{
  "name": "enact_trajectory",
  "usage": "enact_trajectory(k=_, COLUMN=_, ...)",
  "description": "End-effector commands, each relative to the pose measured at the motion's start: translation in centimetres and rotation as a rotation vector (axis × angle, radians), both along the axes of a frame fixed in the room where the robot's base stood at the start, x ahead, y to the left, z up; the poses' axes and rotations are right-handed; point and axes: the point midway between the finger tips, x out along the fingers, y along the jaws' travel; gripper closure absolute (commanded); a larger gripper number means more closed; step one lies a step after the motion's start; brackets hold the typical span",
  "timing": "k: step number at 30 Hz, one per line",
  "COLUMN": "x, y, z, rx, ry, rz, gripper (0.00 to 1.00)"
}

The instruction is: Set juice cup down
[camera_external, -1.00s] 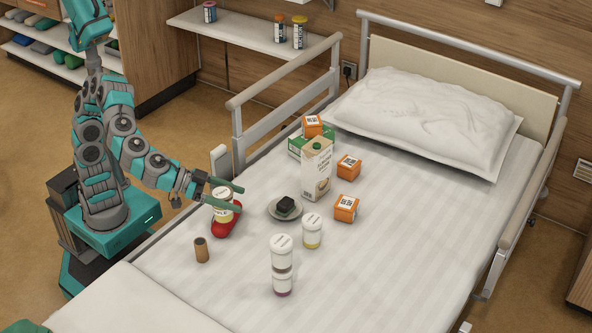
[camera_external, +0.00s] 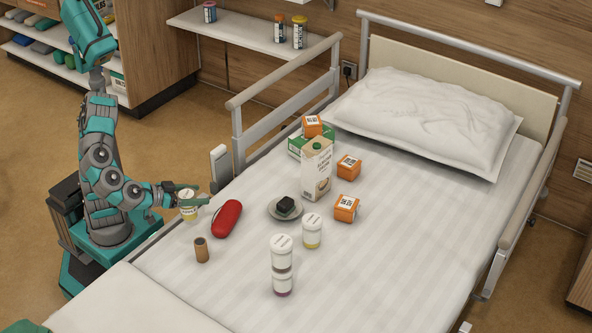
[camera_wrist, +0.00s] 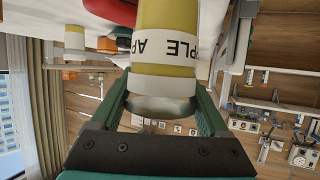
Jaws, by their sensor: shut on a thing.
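The juice cup (camera_external: 188,211) is yellow with a white lid and a white label. It is over the bed's left edge, left of the red case. My gripper (camera_external: 191,197) is shut around the cup near its lid. In the wrist view the cup (camera_wrist: 165,60) fills the space between the fingers of my gripper (camera_wrist: 163,100), and part of its label reads "PLE" upside down. I cannot tell whether the cup's base touches the sheet.
The red case (camera_external: 227,218) lies just right of the cup. A brown tube (camera_external: 202,250) stands in front. A plate (camera_external: 274,211) with a dark block, white jars (camera_external: 281,252), a carton (camera_external: 316,170) and orange boxes (camera_external: 347,208) stand farther right. The bed's right side is clear.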

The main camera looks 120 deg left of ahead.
Motion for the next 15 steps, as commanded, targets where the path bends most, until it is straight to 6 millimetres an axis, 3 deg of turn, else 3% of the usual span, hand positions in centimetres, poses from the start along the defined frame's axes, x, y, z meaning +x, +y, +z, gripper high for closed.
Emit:
enact_trajectory(k=9, x=0.0, y=0.1, z=-3.9, rx=0.002, ry=0.000, rz=0.001, gripper=0.89)
enact_trajectory(k=15, x=0.0, y=0.0, z=-4.2, rx=-0.002, ry=-0.002, rz=0.000, gripper=0.89)
